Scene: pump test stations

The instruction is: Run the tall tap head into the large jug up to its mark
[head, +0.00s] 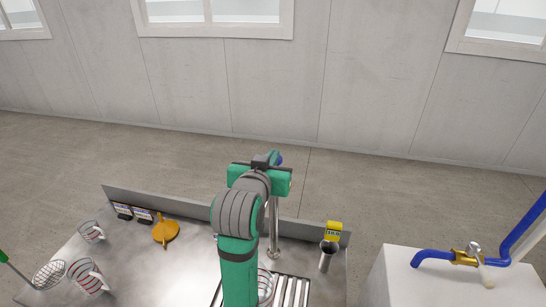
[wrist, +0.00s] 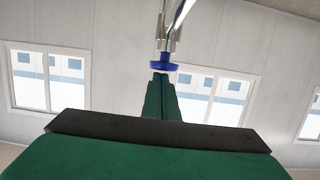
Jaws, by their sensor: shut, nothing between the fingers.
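The tall tap (head: 274,228) rises as a steel post from the bench, its upper part mostly hidden behind my arm. In the wrist view a blue disc-shaped part (wrist: 163,66) sits on a steel piece (wrist: 166,38), right at my fingertips. My gripper (wrist: 160,77) is shut and empty, its tips at or just under the blue part; contact is unclear. In the head view my gripper (head: 272,157) is high above the bench. A clear jug with red marks (head: 266,287) stands on the slatted grille, partly hidden by my arm; its water level is not visible.
Two more marked jugs (head: 91,231) (head: 87,277), an orange funnel (head: 166,231) and a wire strainer (head: 48,274) are on the left. A steel cylinder (head: 327,256) and a yellow box (head: 334,231) are on the right. A brass tap with blue pipe (head: 465,257) stands on a white block.

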